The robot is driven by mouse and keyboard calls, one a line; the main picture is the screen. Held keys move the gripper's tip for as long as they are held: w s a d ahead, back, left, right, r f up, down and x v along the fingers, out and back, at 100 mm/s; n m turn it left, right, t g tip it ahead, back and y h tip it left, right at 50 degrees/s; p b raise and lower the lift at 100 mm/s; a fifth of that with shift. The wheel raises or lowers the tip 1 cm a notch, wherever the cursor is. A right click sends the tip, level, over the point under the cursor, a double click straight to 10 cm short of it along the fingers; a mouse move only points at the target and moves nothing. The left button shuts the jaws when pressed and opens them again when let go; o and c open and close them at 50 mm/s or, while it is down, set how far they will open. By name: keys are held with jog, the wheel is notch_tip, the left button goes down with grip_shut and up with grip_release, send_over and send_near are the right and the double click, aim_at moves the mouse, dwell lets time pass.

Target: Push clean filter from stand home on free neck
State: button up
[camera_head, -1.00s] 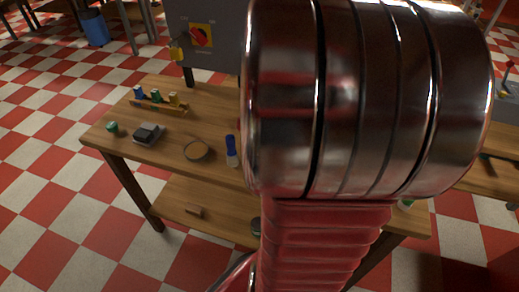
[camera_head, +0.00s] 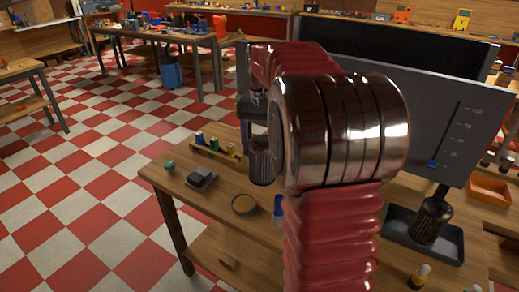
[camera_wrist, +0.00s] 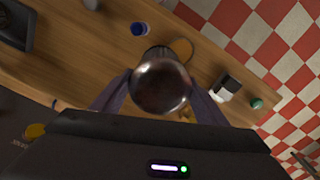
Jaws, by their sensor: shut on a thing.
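My gripper (camera_head: 255,112) shows left of my arm in the head view, above the bench, its far side partly hidden. It is shut on a dark ribbed cylinder, which looks like the filter (camera_head: 261,166), hanging upright below it. In the wrist view the filter's shiny round end (camera_wrist: 160,82) sits between the two fingers. A second dark cylinder (camera_head: 430,220) stands in a black tray (camera_head: 456,246) at the right. I cannot make out the free neck or an empty filter stand; my arm hides the middle of the bench.
A large grey panel (camera_head: 440,125) rises behind the tray.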

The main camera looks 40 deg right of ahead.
jog(key=w+a+n, duration=0.1)
jog(key=w+a, duration=0.4)
jog(key=a, duration=0.3)
jog(key=w+a+f+n, duration=0.1)
jog(key=w+a+n, duration=0.1)
jog(key=w+a, duration=0.3)
jog(key=w+a+f+n, duration=0.1)
jog(key=w+a, duration=0.4)
jog(key=a, duration=0.6)
jog(key=shift+a+n, duration=0.25)
jog(key=shift+n, duration=0.45)
